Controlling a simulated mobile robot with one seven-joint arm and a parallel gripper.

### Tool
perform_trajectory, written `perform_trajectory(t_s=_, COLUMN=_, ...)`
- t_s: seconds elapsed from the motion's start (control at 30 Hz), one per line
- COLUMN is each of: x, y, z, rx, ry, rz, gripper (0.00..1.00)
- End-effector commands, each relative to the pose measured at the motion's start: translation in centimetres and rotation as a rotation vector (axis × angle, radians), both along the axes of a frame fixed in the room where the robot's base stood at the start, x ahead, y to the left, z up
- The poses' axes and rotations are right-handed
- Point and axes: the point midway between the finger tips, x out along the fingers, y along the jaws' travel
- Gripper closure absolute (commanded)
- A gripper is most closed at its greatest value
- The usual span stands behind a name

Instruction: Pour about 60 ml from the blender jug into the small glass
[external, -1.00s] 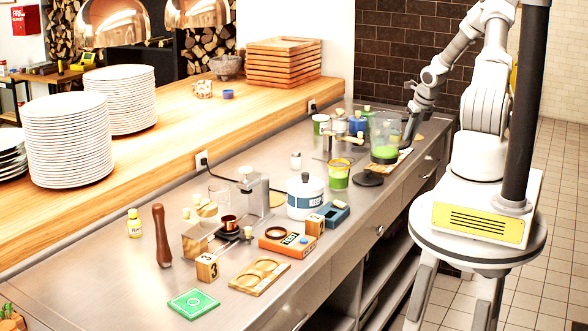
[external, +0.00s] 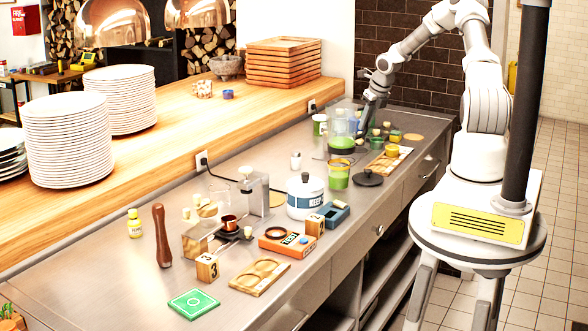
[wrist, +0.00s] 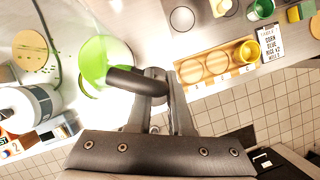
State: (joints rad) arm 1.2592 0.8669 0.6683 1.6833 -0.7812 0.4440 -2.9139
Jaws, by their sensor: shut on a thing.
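The clear blender jug (external: 343,122) holds green liquid and looks about upright over the far part of the steel counter. My gripper (external: 368,110) is at its right side. In the wrist view my gripper (wrist: 157,98) is shut on the jug's dark handle (wrist: 135,80), and the green liquid (wrist: 103,55) shows beside it. I cannot tell whether the jug touches the counter. A yellow-rimmed glass with green contents (external: 338,174) stands in front of the jug. A small yellow cup (external: 392,151) sits on the wooden board. I cannot tell which vessel is the small glass.
The wooden board (wrist: 190,70) has round recesses, with a printed card (wrist: 271,47) beside it. A black disc (external: 368,179) lies near the counter's front edge. A white canister (external: 305,197) stands to the left. Several small containers crowd the far end.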

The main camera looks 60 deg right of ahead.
Motion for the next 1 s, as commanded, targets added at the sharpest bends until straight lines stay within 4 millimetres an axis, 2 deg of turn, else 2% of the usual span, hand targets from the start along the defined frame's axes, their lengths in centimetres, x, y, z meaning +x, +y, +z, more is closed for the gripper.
perform_trajectory(t_s=0.03, x=1.7, y=0.9, z=0.1, rx=-0.001, ry=-0.002, rz=0.023, gripper=1.0)
perform_trajectory(t_s=0.1, x=3.7, y=2.1, z=0.1, rx=-0.003, ry=-0.003, rz=0.052, gripper=1.0)
perform_trajectory(t_s=0.27, x=7.9, y=5.1, z=0.0, rx=-0.004, ry=-0.003, rz=0.113, gripper=1.0)
perform_trajectory(t_s=0.53, x=14.5, y=11.2, z=0.1, rx=-0.006, ry=-0.005, rz=0.22, gripper=1.0)
perform_trajectory(t_s=0.7, x=17.3, y=14.6, z=0.1, rx=-0.007, ry=-0.005, rz=0.273, gripper=1.0)
perform_trajectory(t_s=1.0, x=19.8, y=18.2, z=0.1, rx=-0.007, ry=-0.005, rz=0.324, gripper=1.0)
